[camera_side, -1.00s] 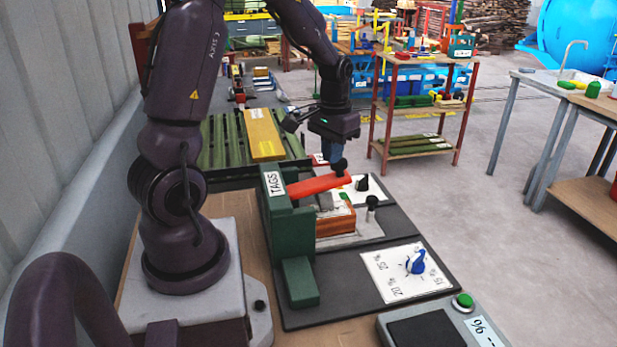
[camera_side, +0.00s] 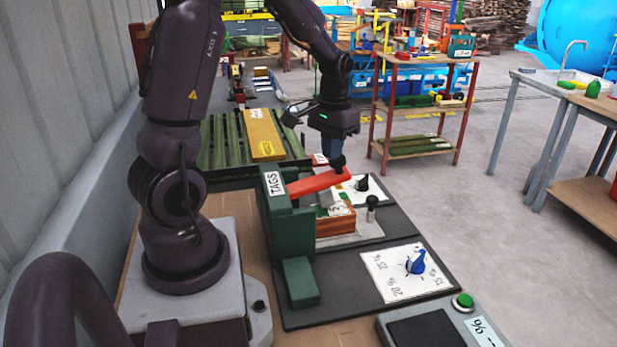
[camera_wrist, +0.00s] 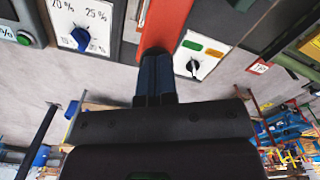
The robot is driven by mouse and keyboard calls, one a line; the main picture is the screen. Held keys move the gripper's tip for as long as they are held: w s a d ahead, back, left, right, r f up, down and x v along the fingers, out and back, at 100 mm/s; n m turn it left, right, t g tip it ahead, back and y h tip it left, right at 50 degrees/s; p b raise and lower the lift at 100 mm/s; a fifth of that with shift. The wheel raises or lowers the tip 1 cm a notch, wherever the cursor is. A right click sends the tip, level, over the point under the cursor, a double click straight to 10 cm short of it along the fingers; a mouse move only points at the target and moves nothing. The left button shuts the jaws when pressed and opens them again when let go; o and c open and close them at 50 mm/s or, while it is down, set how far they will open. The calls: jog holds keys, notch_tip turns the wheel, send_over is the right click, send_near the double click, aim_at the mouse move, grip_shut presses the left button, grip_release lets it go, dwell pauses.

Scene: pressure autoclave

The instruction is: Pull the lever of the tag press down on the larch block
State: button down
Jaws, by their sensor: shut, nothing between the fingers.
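The tag press (camera_side: 275,215) is a dark green stand with a TAGS label. Its red lever (camera_side: 318,183) reaches out to the right from the stand, tilted slightly up toward its end. The larch block (camera_side: 336,222), reddish brown with a white tag on top, sits under the lever. My gripper (camera_side: 338,165) is shut and points down at the lever's outer end, seeming to touch it from above. In the wrist view the shut fingers (camera_wrist: 155,75) meet the end of the red lever (camera_wrist: 168,22); the block is hidden there.
A blue dial (camera_side: 415,262) on a white plate lies in front, beside a grey panel with a green button (camera_side: 464,301). A black knob (camera_side: 363,183) on another plate sits behind the lever. A small black-topped post (camera_side: 371,207) stands right of the block.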

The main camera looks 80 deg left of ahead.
jog(key=shift+r, duration=2.9)
jog(key=shift+f, duration=0.1)
jog(key=s+d+r+m+t, duration=0.2)
jog(key=s+d+r+m, duration=0.1)
jog(key=d, duration=0.7)
jog(key=s+d+r+m+t, duration=0.3)
jog(key=s+d+r, duration=0.2)
jog(key=d, duration=0.5)
jog(key=shift+s+r+t, duration=0.2)
jog(key=shift+s+t, duration=0.1)
jog(key=shift+s, duration=0.2)
